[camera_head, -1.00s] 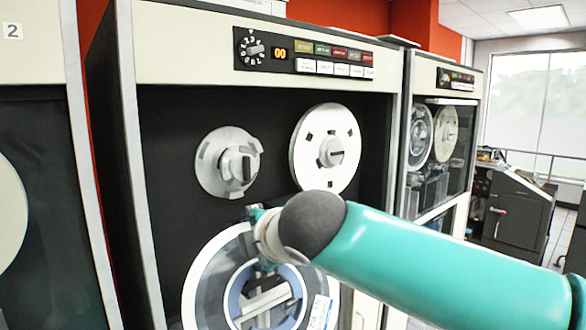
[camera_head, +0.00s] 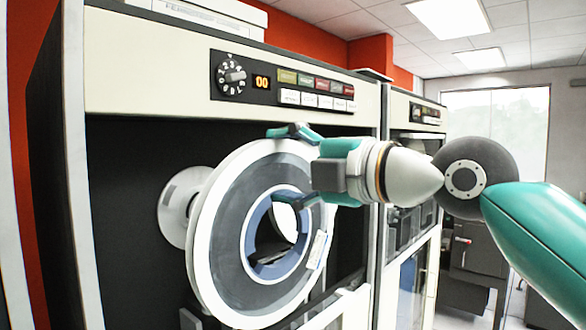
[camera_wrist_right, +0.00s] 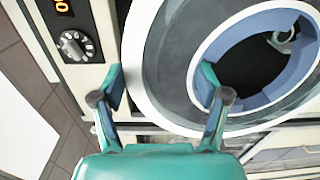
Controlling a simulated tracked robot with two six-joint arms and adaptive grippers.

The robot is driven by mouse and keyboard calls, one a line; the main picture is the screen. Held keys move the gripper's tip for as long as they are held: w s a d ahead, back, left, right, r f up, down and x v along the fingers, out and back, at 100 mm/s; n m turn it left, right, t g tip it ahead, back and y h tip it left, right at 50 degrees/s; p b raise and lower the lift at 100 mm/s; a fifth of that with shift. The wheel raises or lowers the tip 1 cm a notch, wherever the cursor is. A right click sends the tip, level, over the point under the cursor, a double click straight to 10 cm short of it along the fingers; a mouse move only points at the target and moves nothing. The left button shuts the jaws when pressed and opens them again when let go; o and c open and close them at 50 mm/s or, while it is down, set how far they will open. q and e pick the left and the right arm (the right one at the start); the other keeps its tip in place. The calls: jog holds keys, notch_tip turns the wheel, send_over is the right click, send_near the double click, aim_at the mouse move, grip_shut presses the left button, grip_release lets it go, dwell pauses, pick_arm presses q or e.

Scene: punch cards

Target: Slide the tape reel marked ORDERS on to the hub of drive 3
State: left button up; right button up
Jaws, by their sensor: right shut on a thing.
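My right gripper (camera_head: 290,167) is shut on the tape reel (camera_head: 222,240) at its upper right rim. The reel is grey with white rims and a blue ring around its centre hole. It hangs in front of the drive (camera_head: 150,150), its face turned partly sideways. A label (camera_head: 317,250) sits on it, too small to read. The drive's left hub (camera_head: 178,208) shows only at its left edge, the rest hidden behind the reel; the reel is apart from it. The wrist view shows the gripper fingers (camera_wrist_right: 160,70) at the reel's rim (camera_wrist_right: 150,95). My left gripper is not in view.
The drive's control panel (camera_head: 285,85), with a dial and lit buttons, runs above the dark bay. Another drive (camera_head: 415,118) stands to the right, partly behind my arm. The drive's side frame (camera_head: 75,220) bounds the bay on the left.

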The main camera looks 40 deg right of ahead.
jog(key=w+p, duration=0.2)
jog(key=w, duration=0.7)
jog(key=shift+w+a, duration=0.35)
jog(key=shift+w, duration=0.05)
jog(key=shift+r, duration=0.15)
dwell(1.0)
jog(key=shift+w, duration=0.15)
jog(key=shift+w+a+p, duration=0.15)
jog(key=shift+w+p, duration=0.25)
jog(key=shift+w, duration=1.3)
jog(key=shift+w+a+p, duration=0.15)
jog(key=shift+w+p, duration=0.25)
jog(key=shift+w, duration=1.3)
jog(key=o, duration=1.8)
